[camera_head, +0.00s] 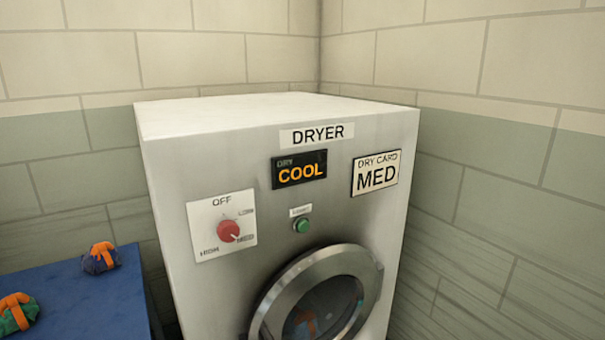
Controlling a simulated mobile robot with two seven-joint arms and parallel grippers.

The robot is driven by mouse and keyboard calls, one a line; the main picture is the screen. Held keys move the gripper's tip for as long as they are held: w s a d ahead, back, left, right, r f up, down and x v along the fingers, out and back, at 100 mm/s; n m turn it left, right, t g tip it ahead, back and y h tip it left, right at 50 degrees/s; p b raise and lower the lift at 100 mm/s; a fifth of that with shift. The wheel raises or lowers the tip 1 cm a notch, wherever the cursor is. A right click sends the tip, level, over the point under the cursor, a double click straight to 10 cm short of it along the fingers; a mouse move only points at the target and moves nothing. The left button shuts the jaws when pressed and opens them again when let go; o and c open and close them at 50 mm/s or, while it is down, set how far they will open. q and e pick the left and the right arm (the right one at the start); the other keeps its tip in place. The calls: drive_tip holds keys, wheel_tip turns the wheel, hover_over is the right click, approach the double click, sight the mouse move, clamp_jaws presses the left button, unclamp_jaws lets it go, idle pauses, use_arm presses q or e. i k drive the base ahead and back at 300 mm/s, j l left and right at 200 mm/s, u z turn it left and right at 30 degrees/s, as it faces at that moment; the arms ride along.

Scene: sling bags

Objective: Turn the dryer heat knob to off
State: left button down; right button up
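The dryer (205,135) is a white-grey box standing in the corner. Its red round heat knob (229,231) sits on a white plate (203,218) at the front left. The plate is marked OFF at the top, LOW at upper right, MED at right and HIGH at lower left. The knob's light mark seems to point right, towards MED, though it is small. A black display (299,170) reads DRY COOL in orange and green. A card (375,174) reads DRY CARD MED. Neither of my grippers is in view.
A green button (302,226) sits right of the knob. The round door (278,291) below is shut, with something orange and dark behind its glass. A blue surface (85,310) at left holds a purple-orange bundle (101,258) and a green-orange bundle (17,313).

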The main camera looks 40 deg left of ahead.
sight(228, 232)
drive_tip(key=j+u, duration=0.35)
drive_tip(key=j, duration=0.4)
drive_tip(key=j+u, duration=0.4)
drive_tip(key=j, duration=0.3)
